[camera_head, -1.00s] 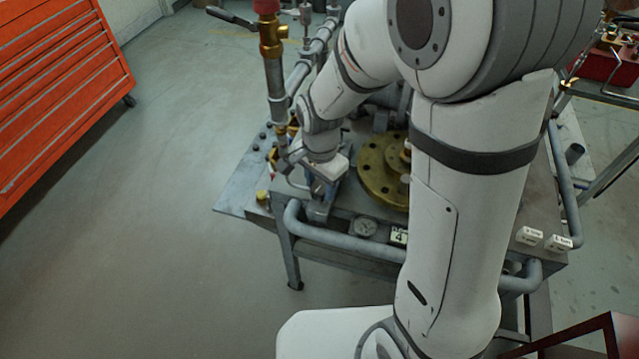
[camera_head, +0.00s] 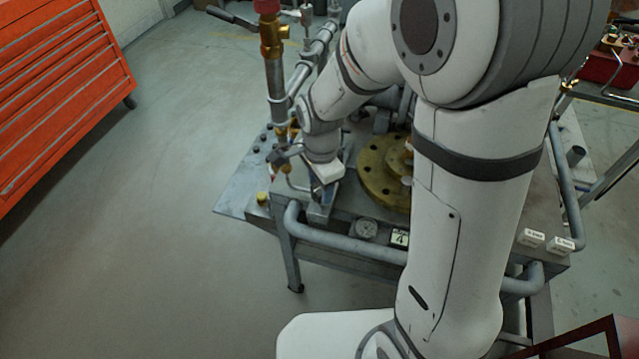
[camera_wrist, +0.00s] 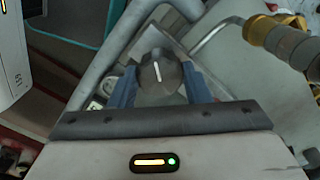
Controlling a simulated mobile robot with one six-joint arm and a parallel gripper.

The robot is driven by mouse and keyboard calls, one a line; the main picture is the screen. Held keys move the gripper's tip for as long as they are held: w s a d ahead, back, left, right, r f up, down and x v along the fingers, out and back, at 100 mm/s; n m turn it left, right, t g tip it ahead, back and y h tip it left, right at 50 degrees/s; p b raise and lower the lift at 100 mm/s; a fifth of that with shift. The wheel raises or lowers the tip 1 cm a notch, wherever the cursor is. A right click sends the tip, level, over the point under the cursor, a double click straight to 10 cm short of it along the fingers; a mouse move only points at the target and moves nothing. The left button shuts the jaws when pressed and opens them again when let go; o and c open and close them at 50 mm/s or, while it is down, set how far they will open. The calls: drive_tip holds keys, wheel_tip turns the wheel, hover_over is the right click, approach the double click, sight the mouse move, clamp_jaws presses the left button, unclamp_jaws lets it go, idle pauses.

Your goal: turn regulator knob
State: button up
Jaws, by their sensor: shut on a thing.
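The regulator knob (camera_wrist: 158,74) is dark and round with a pale pointer line on its top. In the wrist view it sits between the two blue fingers of my gripper (camera_wrist: 160,88), which is shut on it. The pointer line stands nearly upright in that view, tilted slightly. In the head view my gripper (camera_head: 320,208) is low at the near left part of the grey valve bench (camera_head: 340,222). The knob itself is hidden there behind my wrist and fingers.
A brass flange (camera_head: 378,185) lies right of my wrist. A vertical pipe with a brass valve (camera_head: 272,40) stands behind it. A grey pipe rail (camera_head: 340,240) and a gauge (camera_head: 366,229) are at the bench front. Open floor lies left, before an orange cabinet (camera_head: 60,90).

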drive_tip(key=shift+w+r, duration=0.15)
drive_tip(key=o, duration=1)
wheel_tip(320, 180, up, 8)
drive_tip(key=shift+f, duration=0.15)
drive_tip(key=s+d+r+n+t, duration=0.2)
drive_tip(key=s+d+r+n, duration=0.4)
drive_tip(key=s+d+n, duration=0.6)
drive_tip(key=shift+d+r+n+t+p, duration=0.2)
drive_tip(key=shift+n+t+p, duration=0.1)
drive_tip(key=shift+n, duration=0.1)
